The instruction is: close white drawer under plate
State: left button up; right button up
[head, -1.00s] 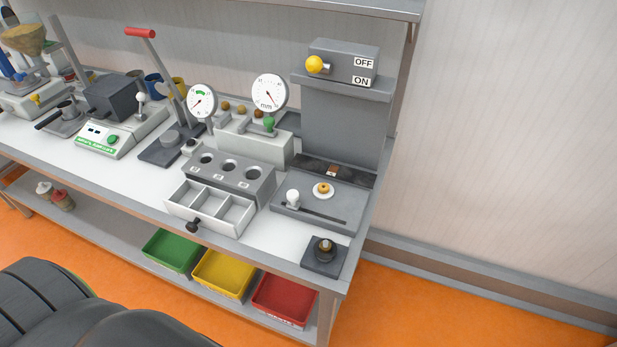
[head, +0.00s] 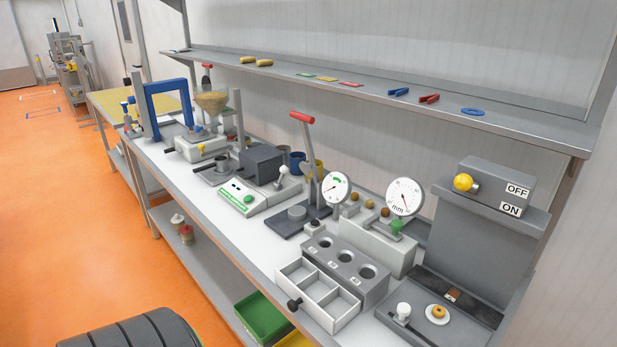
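The white drawer (head: 318,313) is pulled out from under the grey plate (head: 378,285) with three round holes, at the lower middle right of the head view. The drawer is a shallow tray with several open compartments, and they look empty. A dark knob (head: 294,304) sticks out from its front. The drawer reaches towards the front edge of the white bench top. Neither of my grippers shows in the head view.
Right of the drawer is a grey fixture with a white knob (head: 403,310) and a small ring on a white disc. Dial gauges (head: 404,198) stand behind the plate. A lever press (head: 303,150) stands to the left. A green bin (head: 262,318) sits below the bench.

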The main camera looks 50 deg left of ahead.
aim_at(330, 306)
jog(key=u, duration=1.4)
jog(key=k+j, duration=0.05)
